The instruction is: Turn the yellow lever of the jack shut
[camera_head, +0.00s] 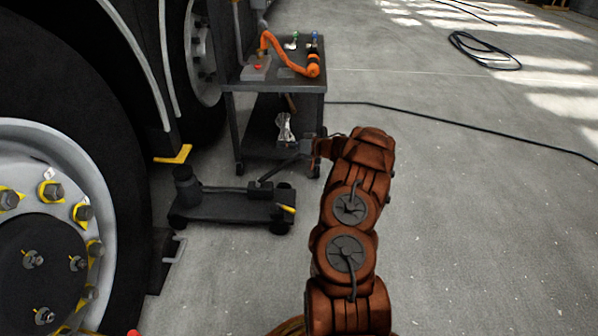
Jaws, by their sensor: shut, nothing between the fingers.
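The black jack (225,207) is a low trolley on small wheels, on the floor beside the coach. A round dark post stands at its left end. Its yellow lever (288,208) shows at the right end, slanting down to the right. My gripper (279,169) is dark and thin in the head view, shut and empty.
A dark cart (275,92) stands behind the jack, with an orange hose (290,53) on top. The coach wheel (50,190) fills the left. A yellow bracket (175,155) juts out above the jack. A black cable (450,122) crosses the floor; the right side is mostly clear.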

